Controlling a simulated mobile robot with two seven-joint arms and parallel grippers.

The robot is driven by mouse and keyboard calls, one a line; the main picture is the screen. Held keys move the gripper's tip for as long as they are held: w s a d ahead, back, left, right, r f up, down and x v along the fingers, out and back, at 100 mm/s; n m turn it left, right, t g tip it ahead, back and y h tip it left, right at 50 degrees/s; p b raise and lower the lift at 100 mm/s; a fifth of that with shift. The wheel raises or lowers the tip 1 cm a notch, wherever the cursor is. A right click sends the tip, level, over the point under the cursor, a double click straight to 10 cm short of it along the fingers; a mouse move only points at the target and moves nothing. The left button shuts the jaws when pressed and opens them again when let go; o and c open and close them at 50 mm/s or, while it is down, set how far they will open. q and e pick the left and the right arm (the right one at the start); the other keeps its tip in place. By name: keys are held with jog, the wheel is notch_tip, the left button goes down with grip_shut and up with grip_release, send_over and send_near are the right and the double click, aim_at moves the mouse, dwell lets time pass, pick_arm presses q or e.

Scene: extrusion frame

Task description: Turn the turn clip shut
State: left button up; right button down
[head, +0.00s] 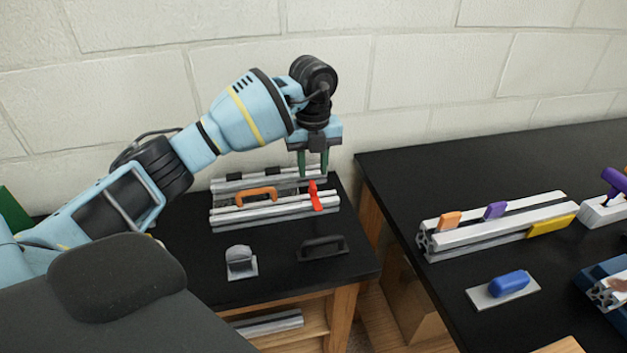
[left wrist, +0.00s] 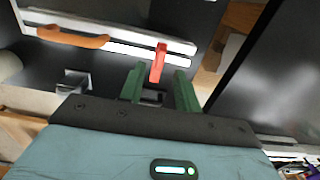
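The red turn clip (head: 316,196) sits near the right end of the silver extrusion frame (head: 232,215) on the left black table. It also shows in the left wrist view (left wrist: 158,62). My left gripper (head: 313,172) points down above the frame, its two green fingers apart. In the left wrist view, the red clip appears between and just beyond the green fingertips (left wrist: 160,70). I cannot tell whether either finger touches it. Nothing is seen gripped. My right gripper is in neither view.
An orange handle (head: 257,195) is on the same frame, left of the clip. A grey bracket (head: 241,265) and a dark handle (head: 322,248) lie in front. A second black table (head: 480,160) at the right holds another frame (head: 480,234). A block wall stands behind.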

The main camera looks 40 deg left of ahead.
aim_at(313, 184)
pick_arm(q)
jog(key=shift+f, duration=2.35)
grip_shut()
